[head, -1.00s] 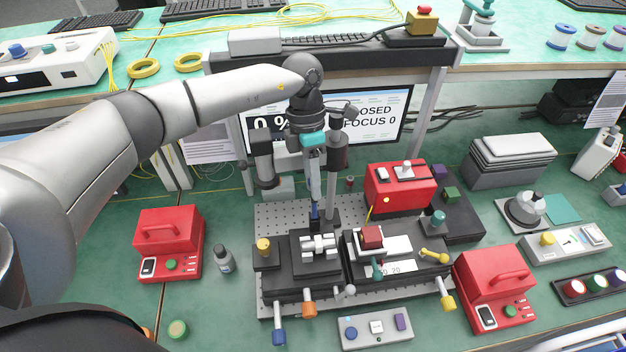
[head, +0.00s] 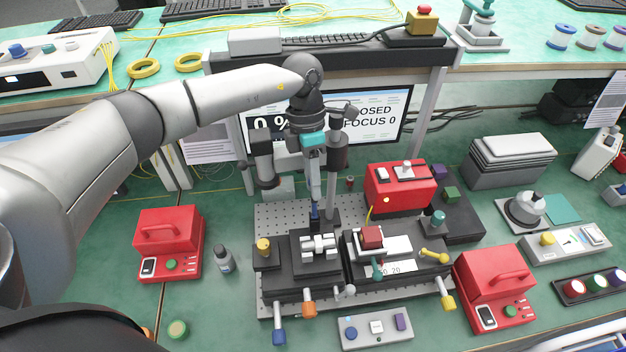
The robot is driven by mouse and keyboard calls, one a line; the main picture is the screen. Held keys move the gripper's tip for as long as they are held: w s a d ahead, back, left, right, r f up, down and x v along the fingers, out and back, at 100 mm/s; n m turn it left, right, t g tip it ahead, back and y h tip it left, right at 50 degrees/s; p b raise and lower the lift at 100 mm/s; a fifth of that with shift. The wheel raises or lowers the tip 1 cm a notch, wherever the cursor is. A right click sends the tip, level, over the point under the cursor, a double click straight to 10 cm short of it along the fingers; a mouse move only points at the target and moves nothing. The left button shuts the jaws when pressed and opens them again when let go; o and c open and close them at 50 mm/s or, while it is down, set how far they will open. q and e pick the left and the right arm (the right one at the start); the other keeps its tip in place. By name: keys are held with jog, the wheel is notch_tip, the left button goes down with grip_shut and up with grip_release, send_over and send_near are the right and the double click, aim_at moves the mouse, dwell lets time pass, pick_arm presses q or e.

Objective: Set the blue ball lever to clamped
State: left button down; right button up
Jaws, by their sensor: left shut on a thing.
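My left gripper (head: 314,205) points straight down over the back of the fiber stage (head: 289,247), in the middle of the head view. Its narrow fingers are shut on a small blue piece, which looks like the blue ball lever (head: 314,213). The fingers cover most of the lever, so its exact angle is hard to tell. Just in front of it are white clamp blocks (head: 319,245) on the black stage. My right gripper is not in view.
A dark microscope-like post (head: 337,160) stands close behind my left gripper. Red boxes stand at left (head: 168,243), back right (head: 400,187) and front right (head: 494,289). Blue (head: 279,338), orange (head: 309,310) and yellow (head: 448,303) knobs stick out in front.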

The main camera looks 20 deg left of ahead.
pick_arm(q)
jog(key=shift+s+r, duration=0.1)
jog(key=shift+s+d+r+t+p, duration=0.1)
jog(key=shift+s+d+t+p, duration=0.15)
jog(key=shift+t+p, duration=0.25)
jog(key=shift+s+d+f+t+y+b, duration=0.2)
jog(key=shift+s+d+t+y+b, duration=0.3)
jog(key=shift+s+t, duration=0.25)
jog(key=shift+s+d+f+t+y+b, duration=0.2)
jog(key=shift+s+d+t+y+b, duration=0.15)
jog(key=shift+s+t+y, duration=0.4)
jog(key=shift+s+d+f+t+y+b, duration=0.2)
jog(key=shift+s+d+t+y+b, duration=0.25)
jog(key=shift+t, duration=0.45)
jog(key=shift+s, duration=0.2)
jog(key=c, duration=0.7)
grip_release()
jog(key=shift+o, duration=0.2)
